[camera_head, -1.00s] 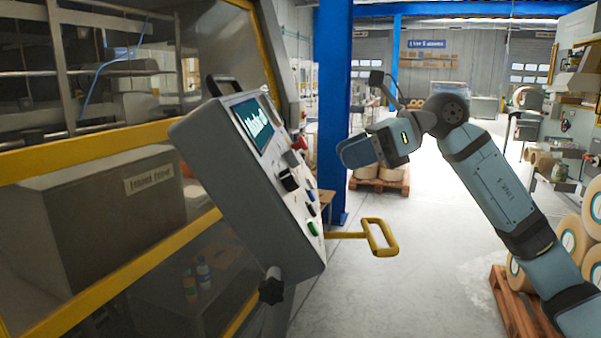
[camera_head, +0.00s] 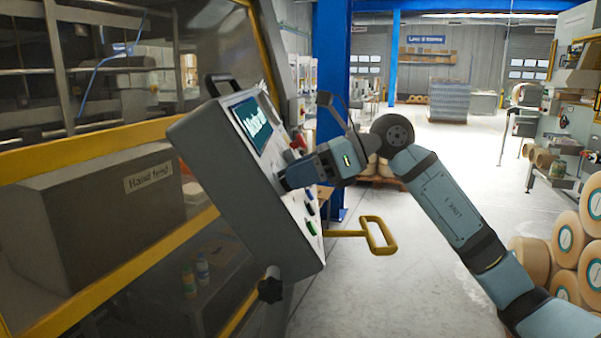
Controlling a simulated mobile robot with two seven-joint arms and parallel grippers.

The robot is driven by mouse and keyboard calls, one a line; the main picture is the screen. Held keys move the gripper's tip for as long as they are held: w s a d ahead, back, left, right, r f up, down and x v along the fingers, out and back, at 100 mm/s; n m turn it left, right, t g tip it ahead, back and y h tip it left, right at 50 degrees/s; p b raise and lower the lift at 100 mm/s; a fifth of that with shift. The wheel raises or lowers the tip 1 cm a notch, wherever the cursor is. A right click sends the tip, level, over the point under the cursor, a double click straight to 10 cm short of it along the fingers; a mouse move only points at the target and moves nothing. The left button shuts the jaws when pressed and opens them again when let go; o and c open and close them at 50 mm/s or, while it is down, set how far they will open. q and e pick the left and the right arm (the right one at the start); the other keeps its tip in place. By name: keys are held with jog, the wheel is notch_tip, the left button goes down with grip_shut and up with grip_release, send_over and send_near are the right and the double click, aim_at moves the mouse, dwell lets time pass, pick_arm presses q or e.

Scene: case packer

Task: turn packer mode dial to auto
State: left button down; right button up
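The grey control box (camera_head: 228,172) stands tilted at the centre left, its white face turned to the right. Its screen (camera_head: 254,124) shows a short word that I cannot read for certain. The mode dial is hidden; the black knob on the panel face is now covered by my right gripper (camera_head: 287,179). The gripper comes in from the right, with its tip at the middle of the panel face, below the screen. I cannot tell whether it touches the knob or how its fingers stand. My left gripper is not in view.
A yellow handle (camera_head: 378,236) sticks out below right. Stacked rolls (camera_head: 578,240) stand at the right. The floor between is clear.

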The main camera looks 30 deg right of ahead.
jog(key=c, duration=0.3)
